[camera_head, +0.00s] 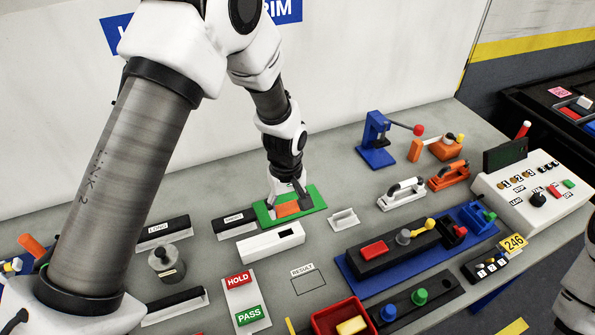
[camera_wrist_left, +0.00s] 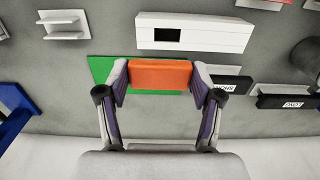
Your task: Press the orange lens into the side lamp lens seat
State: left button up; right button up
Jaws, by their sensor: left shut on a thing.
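The orange lens (camera_head: 288,209) is a small flat block over the green mat (camera_head: 315,200). My left gripper (camera_head: 288,203) reaches down from above and is shut on it. In the left wrist view the lens (camera_wrist_left: 160,75) sits between the two fingertips, with the green mat (camera_wrist_left: 100,68) behind it. I cannot tell whether the lens touches the mat. The white block (camera_head: 262,246) with a dark rectangular opening, which looks like the lens seat, lies just in front of the mat. It also shows in the left wrist view (camera_wrist_left: 210,36). My right gripper is out of view.
A small white bracket (camera_head: 343,218) stands right of the mat. A black labelled block (camera_head: 234,223) lies to its left. HOLD and PASS plates (camera_head: 241,292) and an empty RESULT outline (camera_head: 309,284) are nearer the front. A blue tray (camera_head: 355,285) with a fixture stands at right.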

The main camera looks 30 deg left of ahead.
aim_at(285, 216)
pick_arm(q)
jog(key=shift+s+r, duration=0.1)
jog(key=shift+s, duration=0.25)
jog(key=shift+s+r, duration=0.25)
jog(key=shift+s, duration=0.25)
notch_tip(285, 216, down, 5)
jog(key=shift+r+b, duration=0.1)
jog(key=shift+b, duration=1.15)
jog(key=shift+w+f+b, duration=0.2)
jog(key=shift+f+b, duration=0.1)
jog(key=shift+f, duration=0.4)
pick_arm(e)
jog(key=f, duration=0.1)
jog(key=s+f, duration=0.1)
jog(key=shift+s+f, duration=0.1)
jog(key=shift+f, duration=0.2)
pick_arm(q)
jog(key=shift+s+r, duration=0.1)
jog(key=shift+s, duration=0.05)
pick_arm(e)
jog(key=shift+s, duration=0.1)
pick_arm(q)
jog(key=shift+p, duration=0.7)
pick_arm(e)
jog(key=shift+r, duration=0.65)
pick_arm(q)
jog(key=shift+f+b, duration=0.5)
jog(key=shift+f, duration=0.3)
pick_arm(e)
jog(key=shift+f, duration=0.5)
